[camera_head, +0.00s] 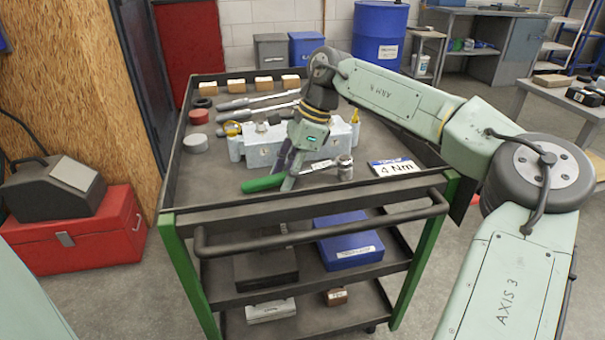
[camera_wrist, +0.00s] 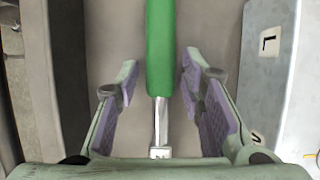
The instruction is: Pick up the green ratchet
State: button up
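The green ratchet lies near the front of the cart's top tray, with its green handle (camera_head: 263,184) to the left and its silver head (camera_head: 344,162) to the right. In the wrist view the green handle (camera_wrist: 160,45) and part of the silver shaft (camera_wrist: 160,122) run up the middle. My gripper (camera_head: 288,178) is over the ratchet, pointing down. In the wrist view my gripper (camera_wrist: 159,75) is open, one finger on each side of the ratchet, with gaps on both sides. The middle of the ratchet is hidden by the fingers in the head view.
A grey metal casting (camera_head: 262,146) stands just behind the ratchet. A "4 Nm" sign (camera_head: 396,168) is to the right. Long-handled tools (camera_head: 250,102), wooden blocks (camera_head: 236,86) and round pucks (camera_head: 195,143) lie farther back and left. The cart's front rim (camera_head: 310,208) is close in front.

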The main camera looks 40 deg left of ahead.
grip_shut()
dwell(0.6)
